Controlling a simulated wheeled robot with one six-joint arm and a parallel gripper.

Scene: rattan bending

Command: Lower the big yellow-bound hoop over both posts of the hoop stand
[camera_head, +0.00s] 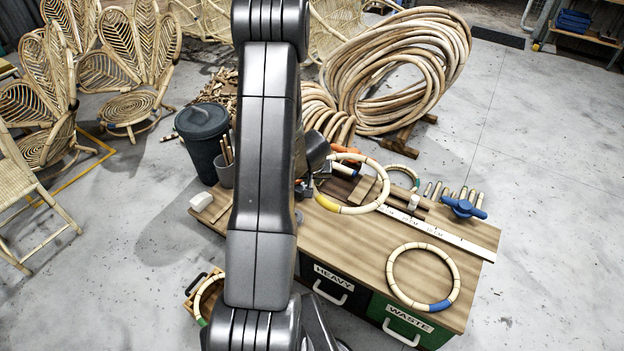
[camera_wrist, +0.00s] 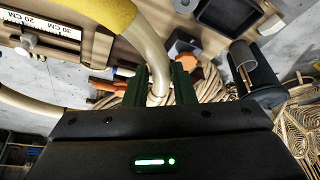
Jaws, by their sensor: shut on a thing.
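The big hoop (camera_head: 386,190) is pale rattan with a yellow binding (camera_head: 327,204) at its lower left. My gripper (camera_head: 324,166) is shut on the hoop's left side, above the bench's back left. In the wrist view the jaws (camera_wrist: 161,88) grip the pale rod, and the yellow binding (camera_wrist: 98,12) is at the top. The hoop looks tilted towards the head camera; its height above the bench is hard to tell. A brown wooden block (camera_head: 362,190) shows through the hoop. I cannot clearly make out the stand's two posts.
A dark bin (camera_head: 204,145) stands left. A big rattan coil (camera_head: 400,70) is behind. My arm hides the bench's left part.

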